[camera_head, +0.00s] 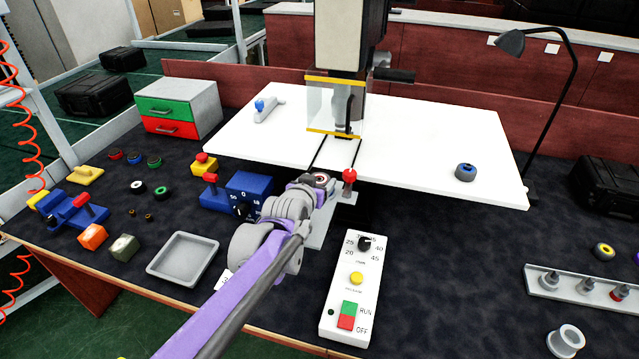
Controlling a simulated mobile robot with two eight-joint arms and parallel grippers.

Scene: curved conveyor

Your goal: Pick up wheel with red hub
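My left arm comes in from the lower left, and its gripper (322,190) is at the front edge of the white machine table. A small round piece with a dark rim and a red centre (321,179) shows at the gripper's end. I cannot tell whether it is held, or whether the fingers are open or shut. A dark wheel with a red hub (115,155) lies at the back left of the bench, apart from the gripper. My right gripper is not in view.
The white machine table (430,140) holds a blue-hubbed wheel (466,171). A control panel (350,290), a blue dial box (247,193) and a red-knobbed lever (349,178) stand close to my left arm. A grey tray (160,268) is empty. A yellow-hubbed wheel (604,251) lies right.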

